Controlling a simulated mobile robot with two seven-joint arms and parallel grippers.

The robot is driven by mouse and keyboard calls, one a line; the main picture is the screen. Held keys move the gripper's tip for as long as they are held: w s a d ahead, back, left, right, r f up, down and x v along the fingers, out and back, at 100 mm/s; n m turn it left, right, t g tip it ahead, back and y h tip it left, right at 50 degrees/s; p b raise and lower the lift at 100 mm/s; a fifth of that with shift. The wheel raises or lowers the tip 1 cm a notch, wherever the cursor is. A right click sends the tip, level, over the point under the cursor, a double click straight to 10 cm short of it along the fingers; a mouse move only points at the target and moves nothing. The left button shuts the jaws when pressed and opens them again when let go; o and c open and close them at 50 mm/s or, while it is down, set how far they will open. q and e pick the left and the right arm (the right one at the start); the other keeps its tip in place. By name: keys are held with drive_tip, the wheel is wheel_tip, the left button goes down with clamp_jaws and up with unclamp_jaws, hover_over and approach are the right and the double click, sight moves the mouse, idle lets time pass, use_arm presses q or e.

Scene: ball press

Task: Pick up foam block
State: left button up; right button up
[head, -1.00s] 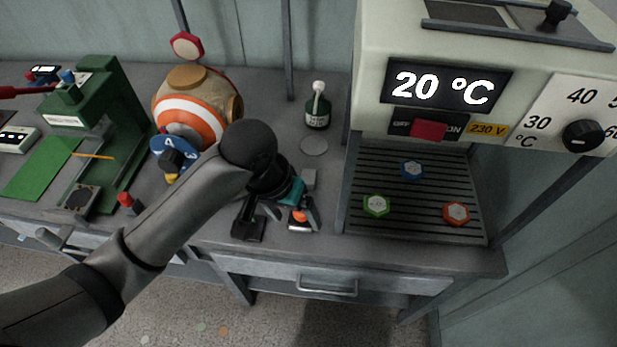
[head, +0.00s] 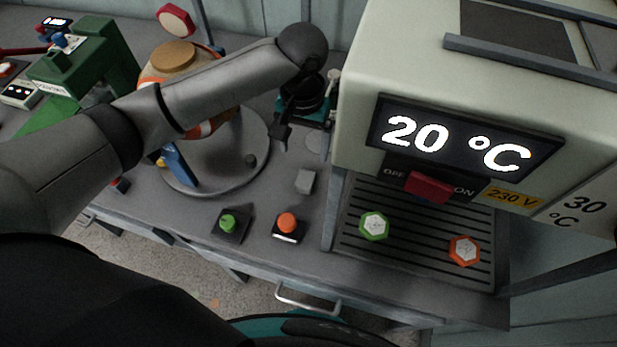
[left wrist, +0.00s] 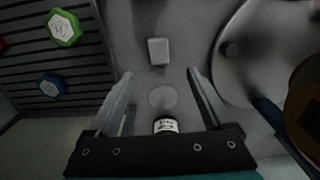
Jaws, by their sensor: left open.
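The foam block, which I take to be the small pale grey block (head: 305,181), rests on the bench left of the ridged plate. It also shows in the left wrist view (left wrist: 158,51), just beyond and between my fingertips. My left gripper (head: 297,134) hangs behind the block in the head view, partly hidden by its own wrist. In the left wrist view its two fingers (left wrist: 160,74) stand wide apart with nothing between them. The gripper is apart from the block. My right gripper is in neither view.
Green (head: 228,222) and orange (head: 287,224) buttons stand in front of the block. A round grey base (head: 229,170) lies left. The heater (head: 345,110) overhangs the ridged plate (head: 415,257) at right. A small bottle (left wrist: 165,126) stands under the gripper.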

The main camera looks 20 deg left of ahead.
use_arm(q)
drive_tip(key=b, duration=0.1)
hover_over(305, 178)
wheel_tip(305, 178, down, 5)
drive_tip(key=shift+a+f, duration=0.1)
drive_tip(key=shift+f, duration=0.35)
wheel_tip(305, 178, down, 5)
drive_tip(key=shift+f+b, duration=0.1)
drive_tip(key=shift+b, duration=0.8)
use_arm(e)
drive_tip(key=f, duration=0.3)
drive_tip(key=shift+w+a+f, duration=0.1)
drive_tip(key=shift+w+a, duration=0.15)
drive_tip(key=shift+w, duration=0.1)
use_arm(q)
drive_tip(key=shift+c, duration=0.2)
clamp_jaws()
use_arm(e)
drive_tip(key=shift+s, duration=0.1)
